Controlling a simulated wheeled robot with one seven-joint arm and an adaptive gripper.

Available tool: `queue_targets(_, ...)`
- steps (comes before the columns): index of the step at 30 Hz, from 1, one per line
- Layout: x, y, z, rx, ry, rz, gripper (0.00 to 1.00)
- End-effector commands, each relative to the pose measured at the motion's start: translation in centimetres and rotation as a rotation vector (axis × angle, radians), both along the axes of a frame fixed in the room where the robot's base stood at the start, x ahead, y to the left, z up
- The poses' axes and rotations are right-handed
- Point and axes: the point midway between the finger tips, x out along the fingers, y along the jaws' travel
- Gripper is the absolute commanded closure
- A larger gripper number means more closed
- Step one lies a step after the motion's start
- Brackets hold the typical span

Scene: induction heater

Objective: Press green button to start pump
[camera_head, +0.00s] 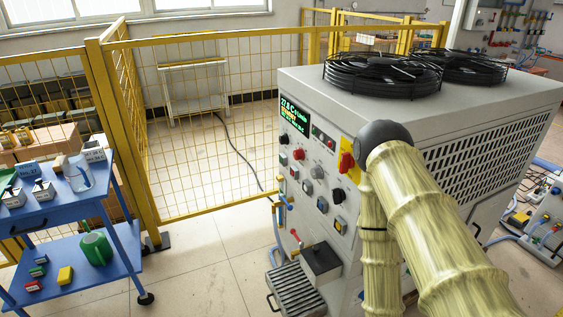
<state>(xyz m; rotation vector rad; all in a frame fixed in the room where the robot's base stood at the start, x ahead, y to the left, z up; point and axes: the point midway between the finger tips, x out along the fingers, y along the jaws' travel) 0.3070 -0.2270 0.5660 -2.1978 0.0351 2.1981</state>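A light grey machine (405,100) with a control panel on its left face stands at the right. The panel carries a lit display (294,116) with green and yellow text, a red rotary switch (346,161) on a yellow plate, a red knob (299,154) and several small round buttons. A metal-rimmed button (308,188) sits in the middle of the panel. The buttons are too small to tell surely which one is green. My arm, in a yellowish ribbed sleeve, bends in front of the machine's right side and hides part of it. My gripper does not show.
A yellow mesh fence (215,130) runs behind. Open floor (210,265) lies between cart and machine.

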Motion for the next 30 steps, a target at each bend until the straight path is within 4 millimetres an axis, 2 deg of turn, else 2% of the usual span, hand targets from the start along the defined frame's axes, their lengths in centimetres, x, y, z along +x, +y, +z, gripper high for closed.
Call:
queue_targets(7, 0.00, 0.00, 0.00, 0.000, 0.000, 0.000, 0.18)
queue_targets(8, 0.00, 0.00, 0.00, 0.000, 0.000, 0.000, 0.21)
queue_targets(21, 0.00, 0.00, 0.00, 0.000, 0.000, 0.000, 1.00)
queue_targets(30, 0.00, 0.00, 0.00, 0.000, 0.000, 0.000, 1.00)
